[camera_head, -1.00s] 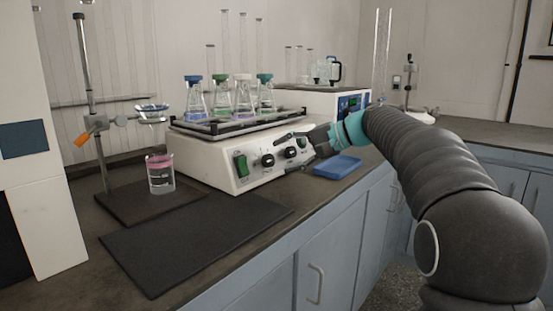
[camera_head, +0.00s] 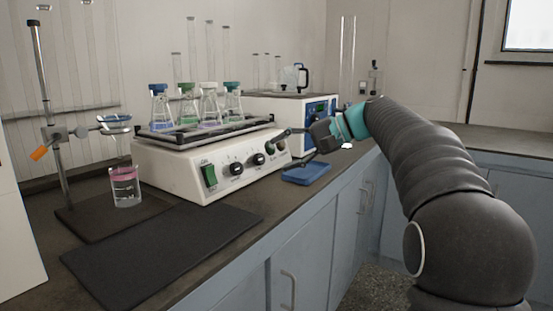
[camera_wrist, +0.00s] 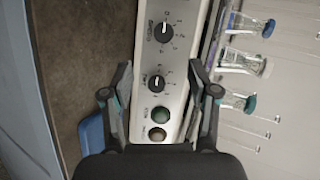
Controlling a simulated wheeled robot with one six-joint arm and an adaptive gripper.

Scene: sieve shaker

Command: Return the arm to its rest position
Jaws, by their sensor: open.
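My gripper (camera_head: 283,149) is open and empty, at the right end of the white sieve shaker (camera_head: 170,172). In the wrist view my gripper (camera_wrist: 160,70) has its two fingers apart, on either side of the shaker's control panel. Two knobs and two round buttons, one green (camera_wrist: 158,113) and one dark, show between or just beyond the fingers. I cannot tell whether a fingertip touches the panel. My arm reaches in from the right, over the counter's front edge. Several flasks with coloured caps (camera_head: 208,103) stand on the shaker's platform.
A blue tray (camera_head: 306,173) lies on the counter just below my gripper. A beaker with pink contents (camera_head: 125,188) and a clamp stand (camera_head: 50,125) are at the left. A black mat (camera_head: 165,250) lies in front. A white instrument (camera_head: 318,108) stands behind my gripper.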

